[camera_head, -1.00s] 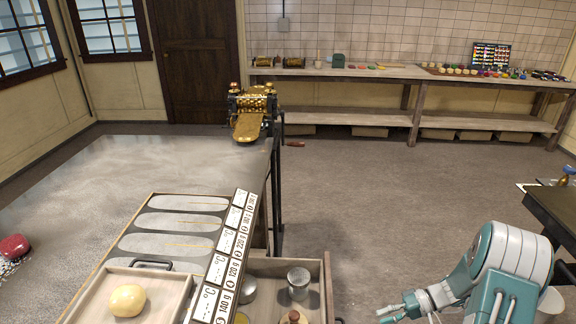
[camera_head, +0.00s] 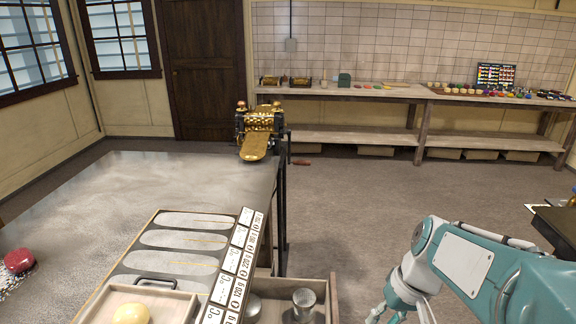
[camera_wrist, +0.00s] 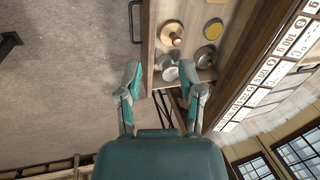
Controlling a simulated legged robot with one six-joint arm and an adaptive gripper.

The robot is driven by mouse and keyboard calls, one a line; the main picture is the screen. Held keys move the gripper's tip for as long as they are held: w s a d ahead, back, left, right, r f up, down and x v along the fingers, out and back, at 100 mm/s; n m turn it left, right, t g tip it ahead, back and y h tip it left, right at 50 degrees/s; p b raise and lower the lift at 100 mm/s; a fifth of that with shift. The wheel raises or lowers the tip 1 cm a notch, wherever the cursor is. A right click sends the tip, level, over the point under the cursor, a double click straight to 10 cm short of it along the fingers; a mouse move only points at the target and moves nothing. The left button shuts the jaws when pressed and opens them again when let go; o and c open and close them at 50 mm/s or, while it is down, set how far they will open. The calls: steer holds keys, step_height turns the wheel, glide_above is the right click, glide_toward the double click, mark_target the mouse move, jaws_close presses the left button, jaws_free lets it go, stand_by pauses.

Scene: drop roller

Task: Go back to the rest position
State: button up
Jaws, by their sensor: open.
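My gripper (camera_wrist: 161,80) is open and empty in the wrist view, its two fingers spread apart. Past the fingertips is an open drawer (camera_wrist: 150,25) holding metal tins and wooden-handled items. In the head view, my teal and white arm fills the lower right, and the fingers are partly cut off at the bottom edge. The gripper is to the right of the open drawer (camera_head: 333,297), apart from it.
The table (camera_head: 100,185) on the left carries a brass roller machine (camera_head: 258,132), a slotted board (camera_head: 180,240), a tray with a yellow ball (camera_head: 131,314) and a red lump (camera_head: 19,260). Open floor (camera_head: 370,220) lies between it and the back bench (camera_head: 350,92).

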steer(key=s+a+r+t+h, duration=0.2)
steer(key=s+r+t, duration=0.3)
steer(key=s, duration=0.4)
steer(key=shift+r+m+h, duration=0.3)
steer(key=shift+r+h, duration=0.3)
steer(key=shift+r, duration=0.1)
